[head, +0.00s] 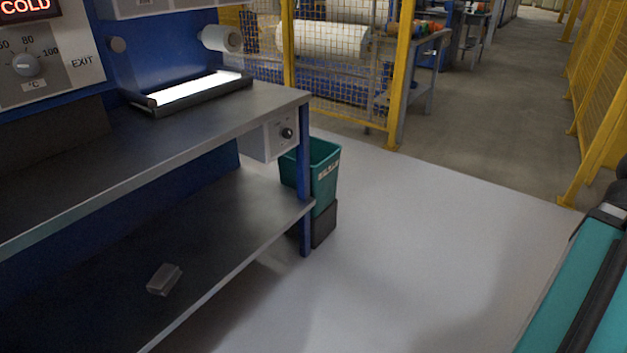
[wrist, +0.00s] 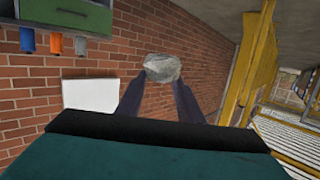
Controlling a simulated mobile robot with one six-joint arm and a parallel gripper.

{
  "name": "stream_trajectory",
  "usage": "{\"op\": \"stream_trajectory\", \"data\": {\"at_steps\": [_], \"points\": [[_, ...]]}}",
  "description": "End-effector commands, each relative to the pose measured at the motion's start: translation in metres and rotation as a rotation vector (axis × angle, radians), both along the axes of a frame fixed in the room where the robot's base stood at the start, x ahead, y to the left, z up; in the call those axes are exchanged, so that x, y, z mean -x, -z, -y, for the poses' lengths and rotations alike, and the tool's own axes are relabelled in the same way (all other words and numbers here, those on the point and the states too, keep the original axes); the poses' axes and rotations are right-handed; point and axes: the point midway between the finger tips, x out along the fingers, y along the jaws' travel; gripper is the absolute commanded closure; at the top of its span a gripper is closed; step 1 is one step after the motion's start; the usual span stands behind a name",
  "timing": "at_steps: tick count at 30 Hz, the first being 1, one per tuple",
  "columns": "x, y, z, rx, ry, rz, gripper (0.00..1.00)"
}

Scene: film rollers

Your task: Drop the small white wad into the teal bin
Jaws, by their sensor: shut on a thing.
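The small white wad (wrist: 162,68) shows in the wrist view as a crumpled, greyish-white lump. My gripper (wrist: 160,82) is shut on it, with the wad between the tips of the two dark fingers. The teal bin (head: 326,178) shows in the head view, standing on a dark block beside the end of the workbench. Its open top faces up, and a bench leg and the bench end hide part of its left side. In the head view my gripper and the wad are out of the picture; only a teal part of my arm (head: 580,290) shows at the right edge.
A grey control box (head: 272,138) hangs under the bench top near the bin. Yellow mesh fencing (head: 340,60) stands behind. The pale floor (head: 430,230) right of the bin is clear.

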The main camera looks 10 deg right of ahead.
Motion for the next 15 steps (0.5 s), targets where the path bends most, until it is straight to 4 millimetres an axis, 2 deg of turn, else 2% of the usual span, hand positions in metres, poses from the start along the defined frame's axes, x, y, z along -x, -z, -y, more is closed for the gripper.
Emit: {"op": "stream_trajectory", "data": {"at_steps": [8, 11, 15], "points": [[-0.003, 0.001, 0.000, 0.000, -0.007, -0.001, 0.94], [-0.013, 0.003, -0.002, -0.001, -0.028, -0.001, 0.94], [-0.040, 0.012, -0.007, -0.005, -0.089, -0.001, 0.95]]}}
